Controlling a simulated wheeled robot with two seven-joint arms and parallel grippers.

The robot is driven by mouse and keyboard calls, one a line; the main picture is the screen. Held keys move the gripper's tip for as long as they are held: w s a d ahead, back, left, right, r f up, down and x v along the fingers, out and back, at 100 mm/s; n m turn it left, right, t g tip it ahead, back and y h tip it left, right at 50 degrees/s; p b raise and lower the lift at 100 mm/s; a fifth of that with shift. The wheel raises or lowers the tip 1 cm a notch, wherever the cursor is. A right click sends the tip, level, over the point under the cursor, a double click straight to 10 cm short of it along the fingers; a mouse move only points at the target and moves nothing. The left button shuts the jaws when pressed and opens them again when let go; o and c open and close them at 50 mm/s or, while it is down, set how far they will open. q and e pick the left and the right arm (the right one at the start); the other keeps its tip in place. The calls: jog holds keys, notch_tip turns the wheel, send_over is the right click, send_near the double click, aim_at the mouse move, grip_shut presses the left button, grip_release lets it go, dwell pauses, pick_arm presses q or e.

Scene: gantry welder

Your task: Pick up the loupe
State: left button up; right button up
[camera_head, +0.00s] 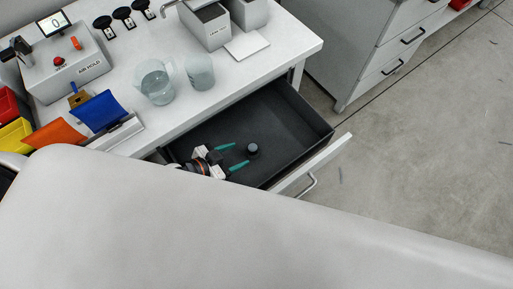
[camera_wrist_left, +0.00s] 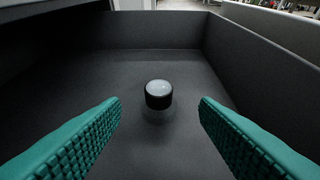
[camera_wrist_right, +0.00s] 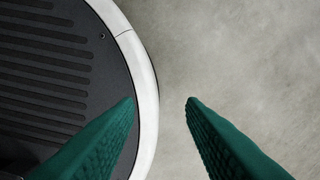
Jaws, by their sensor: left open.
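The loupe (camera_head: 252,148) is a small dark cylinder with a clear, shiny top. It stands on the floor of the open dark drawer (camera_head: 300,118). In the left wrist view the loupe (camera_wrist_left: 158,95) is centred beyond the gap between my fingertips. My left gripper (camera_head: 237,156) is inside the drawer with its teal fingers apart, pointing at the loupe, with nothing between them. The left gripper (camera_wrist_left: 160,104) does not touch the loupe. My right gripper (camera_wrist_right: 161,100) shows only in its wrist view, fingers apart and empty, above the floor and a round dark base with a pale rim.
The white bench (camera_head: 270,55) above the drawer holds two clear beakers (camera_head: 158,84), a grey box (camera_head: 206,27), an air hold unit (camera_head: 65,62) and coloured bins (camera_head: 55,133). A grey cabinet (camera_head: 375,50) stands at upper right. The drawer floor around the loupe is clear; its walls surround it.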

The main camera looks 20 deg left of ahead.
aim_at(250, 148)
pick_arm(q)
jog(key=x, duration=0.4)
jog(key=shift+w+d+f, duration=0.2)
jog(key=shift+w+d, duration=0.15)
jog(key=shift+w, duration=0.1)
jog(key=x, duration=0.3)
jog(key=shift+w+d+f, duration=0.15)
jog(key=shift+w, duration=0.1)
jog(key=shift+w+d+f, duration=0.2)
jog(key=shift+w, duration=0.05)
pick_arm(e)
jog(key=shift+s+a+f, duration=0.25)
jog(key=shift+s+a, duration=0.15)
pick_arm(q)
jog(key=shift+c, duration=0.5)
jog(key=c, duration=1)
pick_arm(e)
jog(key=shift+s, duration=0.1)
pick_arm(q)
jog(key=shift+r, duration=0.1)
